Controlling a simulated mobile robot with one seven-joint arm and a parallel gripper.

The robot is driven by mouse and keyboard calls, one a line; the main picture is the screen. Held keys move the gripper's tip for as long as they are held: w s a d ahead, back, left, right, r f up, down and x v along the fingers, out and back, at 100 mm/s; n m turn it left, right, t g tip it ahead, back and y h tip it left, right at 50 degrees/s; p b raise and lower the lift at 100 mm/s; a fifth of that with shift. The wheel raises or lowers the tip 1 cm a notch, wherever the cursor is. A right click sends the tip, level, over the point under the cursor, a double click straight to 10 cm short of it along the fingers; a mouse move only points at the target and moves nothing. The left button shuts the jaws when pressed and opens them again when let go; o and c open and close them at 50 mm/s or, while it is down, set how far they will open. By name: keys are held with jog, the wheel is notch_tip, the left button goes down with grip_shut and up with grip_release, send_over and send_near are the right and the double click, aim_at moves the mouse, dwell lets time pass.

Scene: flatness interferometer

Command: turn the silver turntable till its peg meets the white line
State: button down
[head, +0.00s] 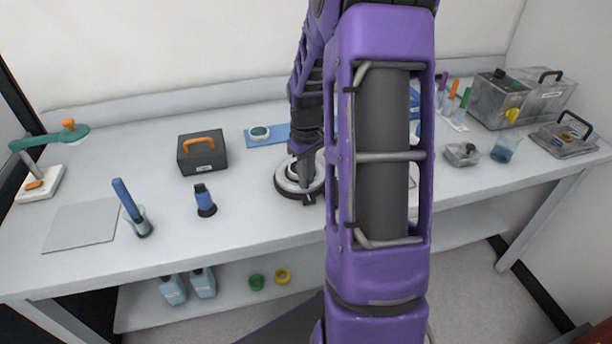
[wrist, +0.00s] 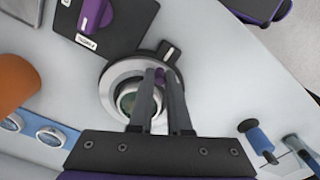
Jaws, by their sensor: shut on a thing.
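The silver turntable (head: 284,184) stands near the middle of the bench in the head view, partly hidden by my arm. In the wrist view, its silver ring (wrist: 108,88) surrounds a dark round centre. The white line (wrist: 169,52) is on a black tab just beyond the fingertips. The peg appears close to the line, with a small gap between them. In the head view my gripper (head: 305,168) is low over the turntable; peg and line cannot be made out there.
A black case (head: 202,157) with an orange handle stands behind left. A dark plate with a purple handle (wrist: 95,16) lies close by.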

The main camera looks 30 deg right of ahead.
jog(key=c, duration=0.9)
grip_release()
jog(key=shift+o, duration=0.2)
notch_tip(320, 180, up, 18)
jog(key=p, duration=0.2)
jog(key=shift+f, duration=0.25)
